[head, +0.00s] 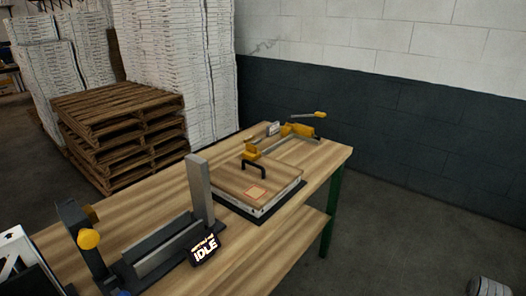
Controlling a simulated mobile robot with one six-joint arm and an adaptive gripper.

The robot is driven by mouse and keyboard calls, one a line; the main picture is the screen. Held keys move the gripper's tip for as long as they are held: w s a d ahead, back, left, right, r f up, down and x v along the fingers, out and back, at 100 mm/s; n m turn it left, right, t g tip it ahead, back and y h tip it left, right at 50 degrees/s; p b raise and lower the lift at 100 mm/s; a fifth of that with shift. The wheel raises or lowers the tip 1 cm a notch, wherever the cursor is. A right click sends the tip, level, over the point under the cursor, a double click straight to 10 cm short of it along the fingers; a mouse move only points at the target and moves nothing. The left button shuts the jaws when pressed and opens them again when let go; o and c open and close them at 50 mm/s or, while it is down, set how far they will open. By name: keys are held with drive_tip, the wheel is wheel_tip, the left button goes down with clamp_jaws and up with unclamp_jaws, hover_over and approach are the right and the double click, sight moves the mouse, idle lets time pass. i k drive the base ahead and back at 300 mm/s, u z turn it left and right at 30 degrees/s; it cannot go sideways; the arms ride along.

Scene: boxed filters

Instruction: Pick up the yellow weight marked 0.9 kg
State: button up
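No marking of 0.9 kg can be read in the head view. A small yellow block (250,152) shows at the back-left edge of a wooden-topped board with a black handle (256,169). Another yellow piece (300,130) is on a device near the far end of the bench. I cannot tell whether either is the weight. My gripper is not in view.
The wooden workbench (163,195) runs diagonally. On its near part stand a dark fixture with a grey upright (199,190), a display reading IDLE (204,250) and a yellow knob (88,239). Stacked pallets (120,125) and white stacks stand behind. Floor at right is mostly clear.

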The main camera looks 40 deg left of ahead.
sight(251, 153)
drive_tip(key=z, duration=0.1)
drive_tip(key=k, duration=1.1)
drive_tip(key=u, duration=1.3)
drive_tip(key=i, duration=0.95)
drive_tip(key=u, duration=0.05)
